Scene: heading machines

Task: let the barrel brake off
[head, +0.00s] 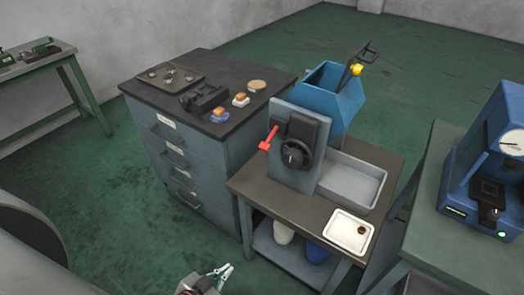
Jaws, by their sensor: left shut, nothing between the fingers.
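A blue-grey upright machine (287,168) stands on a small bench. It carries a black handwheel (296,154) on its front plate. A red lever (268,139) sticks out at the plate's left edge, tilted, with its red knob at the lower left end; I take it for the brake. A blue open-topped box (334,92), perhaps a hopper or barrel, sits behind the plate. My left gripper (226,274) is at the bottom edge, low in front of the bench and well apart from the lever. It is shut and empty. My right gripper is out of view.
A blue gauge machine (490,170) is on the right table. Green floor at left is free.

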